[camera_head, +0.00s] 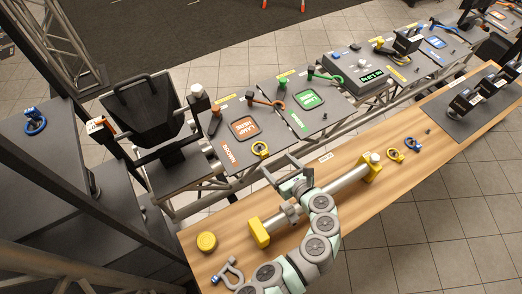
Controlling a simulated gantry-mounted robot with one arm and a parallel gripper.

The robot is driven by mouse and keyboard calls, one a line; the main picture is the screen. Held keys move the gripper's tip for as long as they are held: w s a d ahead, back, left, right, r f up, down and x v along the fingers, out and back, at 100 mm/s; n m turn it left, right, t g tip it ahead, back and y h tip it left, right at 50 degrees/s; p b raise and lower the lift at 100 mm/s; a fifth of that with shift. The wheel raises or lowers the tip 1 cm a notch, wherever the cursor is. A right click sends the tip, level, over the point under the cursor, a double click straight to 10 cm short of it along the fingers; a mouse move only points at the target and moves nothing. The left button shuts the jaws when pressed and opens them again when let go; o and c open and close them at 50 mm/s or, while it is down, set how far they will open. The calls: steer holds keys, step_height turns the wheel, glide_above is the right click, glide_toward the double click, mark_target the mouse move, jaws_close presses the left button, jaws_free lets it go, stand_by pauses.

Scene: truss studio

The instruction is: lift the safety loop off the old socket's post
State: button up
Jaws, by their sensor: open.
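Two dark panels stand beyond the wooden bench: one with an orange lamp plate (244,128), one with a green lamp plate (309,98). I cannot read which is the old socket. An orange loop (278,104) lies by a short post (250,96) on the orange-marked panel. A green loop (336,79) lies by a similar post (310,73) on the green-marked panel. Whether either loop is around a post is too small to tell.
A silver bar with yellow end blocks (258,231) lies beside my arm on the bench (203,273). A yellow puck (206,241), a grey shackle (230,272) and yellow (394,155) and blue (412,143) rings lie there too. A black lamp-like unit (152,113) stands left.

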mark_target(265, 153)
steer(key=shift+x, duration=5)
steer(key=shift+f, duration=0.15)
steer(key=shift+c, duration=0.5)
steer(key=shift+s, duration=0.1)
steer(key=c, duration=1.4)
